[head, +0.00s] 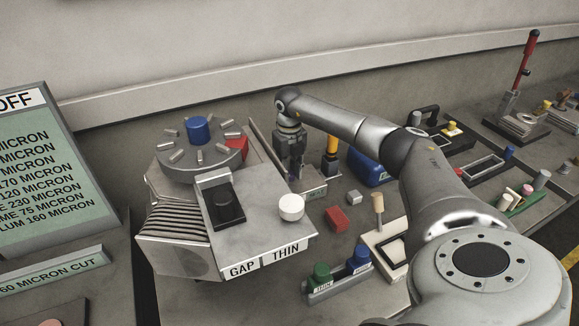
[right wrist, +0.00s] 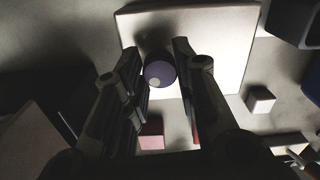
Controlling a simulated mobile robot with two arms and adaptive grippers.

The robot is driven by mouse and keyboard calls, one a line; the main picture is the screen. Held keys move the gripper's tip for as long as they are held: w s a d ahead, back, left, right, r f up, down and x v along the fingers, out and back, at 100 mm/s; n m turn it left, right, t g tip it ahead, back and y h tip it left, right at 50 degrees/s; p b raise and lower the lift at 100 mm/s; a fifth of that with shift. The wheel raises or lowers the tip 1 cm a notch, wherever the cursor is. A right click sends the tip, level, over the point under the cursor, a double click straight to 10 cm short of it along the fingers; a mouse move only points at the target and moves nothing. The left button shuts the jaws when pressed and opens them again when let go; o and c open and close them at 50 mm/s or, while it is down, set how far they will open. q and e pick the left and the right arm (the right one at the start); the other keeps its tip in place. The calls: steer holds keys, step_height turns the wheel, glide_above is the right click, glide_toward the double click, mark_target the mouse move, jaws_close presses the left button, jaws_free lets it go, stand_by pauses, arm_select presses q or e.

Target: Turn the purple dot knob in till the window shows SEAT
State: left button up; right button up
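The purple dot knob (right wrist: 160,72) shows in the right wrist view as a dark purple round knob with a pale dot on its face. It stands over a pale plate (right wrist: 225,30). My right gripper (right wrist: 158,62) has one finger on each side of it, very close; I cannot tell whether both touch. In the head view my right gripper (head: 291,172) points down beside the grey machine (head: 250,225), at a small block with a greenish label (head: 314,188). That label is too small to read, and the knob is mostly hidden there. My left gripper is out of view.
The machine carries a blue-knobbed dial (head: 199,128), a white knob (head: 291,207) and a GAP THIN sign (head: 265,262). A yellow-and-black handle (head: 332,150), red block (head: 336,219) and green and blue knobs (head: 340,270) stand close by. My right arm crosses the bench's right side.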

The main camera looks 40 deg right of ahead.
steer(key=o, duration=0.4)
steer(key=shift+r, duration=0.15)
step_height(320, 180, up, 12)
steer(key=shift+f, duration=0.1)
steer(key=shift+s+f, duration=0.1)
steer(key=shift+f, duration=0.05)
stand_by(0.7)
